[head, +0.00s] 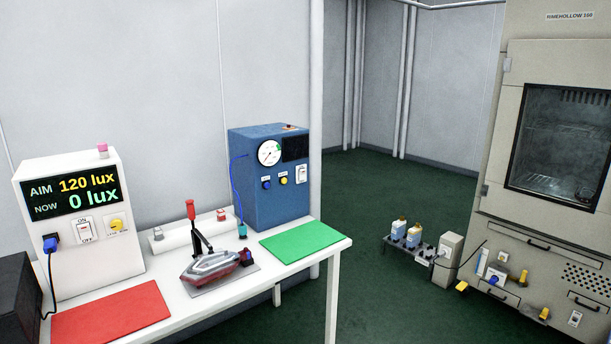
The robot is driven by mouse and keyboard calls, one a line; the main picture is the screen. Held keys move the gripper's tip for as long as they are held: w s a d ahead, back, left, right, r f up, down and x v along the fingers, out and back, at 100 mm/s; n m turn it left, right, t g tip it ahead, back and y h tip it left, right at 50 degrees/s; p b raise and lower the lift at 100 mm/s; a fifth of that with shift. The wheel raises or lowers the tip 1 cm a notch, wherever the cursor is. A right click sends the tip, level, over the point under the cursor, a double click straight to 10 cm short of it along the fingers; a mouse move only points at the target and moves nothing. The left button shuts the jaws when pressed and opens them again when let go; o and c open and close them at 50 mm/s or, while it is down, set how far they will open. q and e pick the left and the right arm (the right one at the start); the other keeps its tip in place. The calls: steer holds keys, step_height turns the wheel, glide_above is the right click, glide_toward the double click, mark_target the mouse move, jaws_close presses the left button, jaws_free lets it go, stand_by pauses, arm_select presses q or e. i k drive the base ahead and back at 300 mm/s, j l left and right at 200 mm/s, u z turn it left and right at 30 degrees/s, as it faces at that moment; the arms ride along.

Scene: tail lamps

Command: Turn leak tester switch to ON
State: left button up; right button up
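A blue box (263,206), which looks like the leak tester, stands at the back right of the white table. Its front has a round gauge (269,153), a dark display (295,149), a blue knob or button (266,185) and a yellow one (284,181). A white switch (302,174) sits at the right of its front. The switch is too small to tell its position, and the display shows no readable text. Neither of my grippers is in view.
A tail lamp (207,267) sits in a fixture with a red-handled clamp (191,210). A white lux box (69,244), a red mat (110,316) and a green mat (306,240) share the table (224,302). A beige chamber (500,190) stands right; green floor (390,190) lies between.

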mark_target(302, 174)
steer(key=i+l+u, duration=0.4)
steer(key=i+l, duration=0.2)
steer(key=i+l+u, duration=0.45)
steer(key=l, duration=0.35)
steer(key=i, duration=0.1)
